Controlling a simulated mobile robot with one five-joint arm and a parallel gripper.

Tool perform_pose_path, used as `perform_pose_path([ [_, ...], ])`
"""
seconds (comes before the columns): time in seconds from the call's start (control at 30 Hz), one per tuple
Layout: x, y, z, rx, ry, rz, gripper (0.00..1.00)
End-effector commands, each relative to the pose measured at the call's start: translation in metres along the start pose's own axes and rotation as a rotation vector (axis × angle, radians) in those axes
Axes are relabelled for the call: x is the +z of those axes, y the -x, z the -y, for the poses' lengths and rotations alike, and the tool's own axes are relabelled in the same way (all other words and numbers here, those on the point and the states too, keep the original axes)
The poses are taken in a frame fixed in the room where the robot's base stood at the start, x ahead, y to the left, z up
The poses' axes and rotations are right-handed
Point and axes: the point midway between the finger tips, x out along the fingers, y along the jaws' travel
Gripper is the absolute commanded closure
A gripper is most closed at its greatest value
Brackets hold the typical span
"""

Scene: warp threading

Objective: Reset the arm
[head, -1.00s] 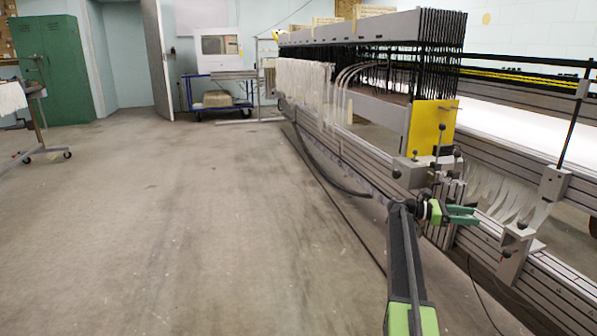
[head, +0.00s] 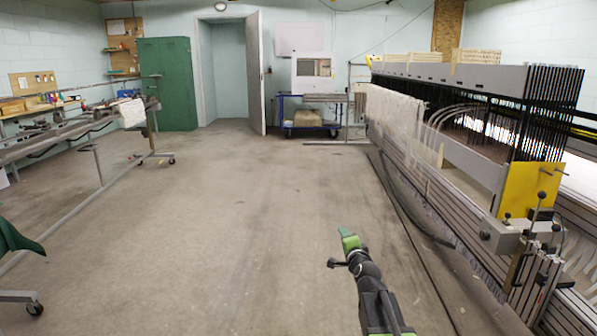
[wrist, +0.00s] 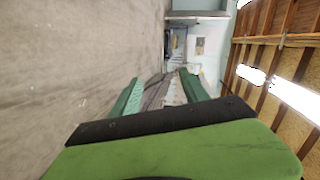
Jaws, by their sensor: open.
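My gripper (head: 349,240) has green fingers and a black wrist. In the head view it is at the lower middle, above open concrete floor and to the left of the loom. In the wrist view the two green fingers (wrist: 160,95) are spread apart with nothing between them. The room and part of the loom show beyond them, turned sideways. My gripper touches nothing that I can see.
The long loom (head: 450,75) with a yellow end plate (head: 527,190) fills the right side. A metal rack on wheels (head: 95,165) stands at the left. A green cabinet (head: 165,85) and a blue cart (head: 308,128) stand at the back. The middle floor is clear.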

Motion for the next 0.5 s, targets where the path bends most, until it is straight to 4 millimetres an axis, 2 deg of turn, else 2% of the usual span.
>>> perform_pose_path([
  [0.03, 0.029, 0.024, -0.025, 0.114, 0.139, 0.097, 0.47],
  [0.1, 0.057, 0.054, -0.071, 0.281, 0.339, 0.235, 0.47],
  [0.17, 0.069, 0.083, -0.108, 0.410, 0.480, 0.342, 0.47],
  [0.2, 0.073, 0.101, -0.130, 0.487, 0.562, 0.408, 0.47],
  [0.3, 0.076, 0.147, -0.172, 0.652, 0.721, 0.562, 0.47],
  [0.4, 0.075, 0.191, -0.202, 0.789, 0.839, 0.710, 0.47],
  [0.5, 0.071, 0.233, -0.223, 0.909, 0.935, 0.871, 0.47],
])
